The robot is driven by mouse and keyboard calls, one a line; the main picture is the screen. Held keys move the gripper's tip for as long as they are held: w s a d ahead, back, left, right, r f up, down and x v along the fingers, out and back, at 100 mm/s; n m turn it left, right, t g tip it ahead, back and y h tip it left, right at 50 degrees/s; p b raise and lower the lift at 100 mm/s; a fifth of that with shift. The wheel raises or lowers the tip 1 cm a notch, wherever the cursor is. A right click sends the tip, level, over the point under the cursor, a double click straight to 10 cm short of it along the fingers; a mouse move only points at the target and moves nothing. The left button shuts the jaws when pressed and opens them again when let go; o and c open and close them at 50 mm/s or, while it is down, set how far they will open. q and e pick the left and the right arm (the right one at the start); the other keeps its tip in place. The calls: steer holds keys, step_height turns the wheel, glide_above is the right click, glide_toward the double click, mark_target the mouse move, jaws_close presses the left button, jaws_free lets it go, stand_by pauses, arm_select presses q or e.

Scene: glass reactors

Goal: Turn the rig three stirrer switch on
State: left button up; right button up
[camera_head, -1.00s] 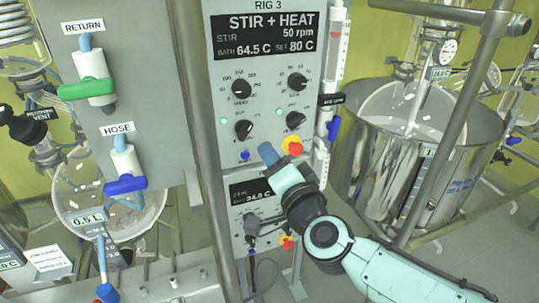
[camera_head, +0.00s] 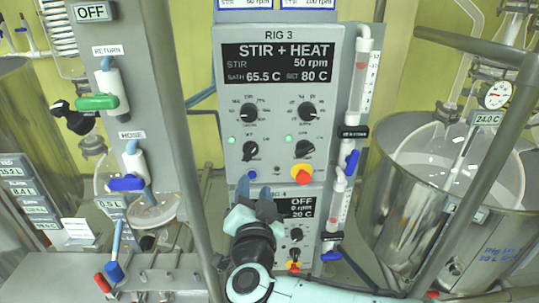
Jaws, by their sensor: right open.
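The rig three panel (camera_head: 272,134) faces me, upright. Its display (camera_head: 277,63) reads STIR + HEAT, 50 rpm, bath 65.5 C, set 80 C. Two dials sit below it, left (camera_head: 249,112) and right (camera_head: 307,111). Under them are a left switch knob (camera_head: 250,150) and a right one (camera_head: 304,148), each with a lit green lamp beside it. Their small labels are unreadable. My right gripper (camera_head: 255,190) points up, its two blue fingers apart and empty, below the left switch knob. Whether it touches the panel cannot be told. My left gripper is not in view.
A red and yellow stop button (camera_head: 301,173) sits under the right knob. A glass tube with blue taps (camera_head: 351,165) is at right, with a steel vessel (camera_head: 400,195) beyond. A grey post (camera_head: 180,120) stands left.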

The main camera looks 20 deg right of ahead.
mark_target(251, 154)
steer(key=x, duration=0.4)
steer(key=p+x, duration=0.1)
steer(key=x, duration=0.8)
steer(key=shift+w+a, duration=0.1)
steer(key=shift+a, duration=0.2)
steer(key=shift+c, duration=0.3)
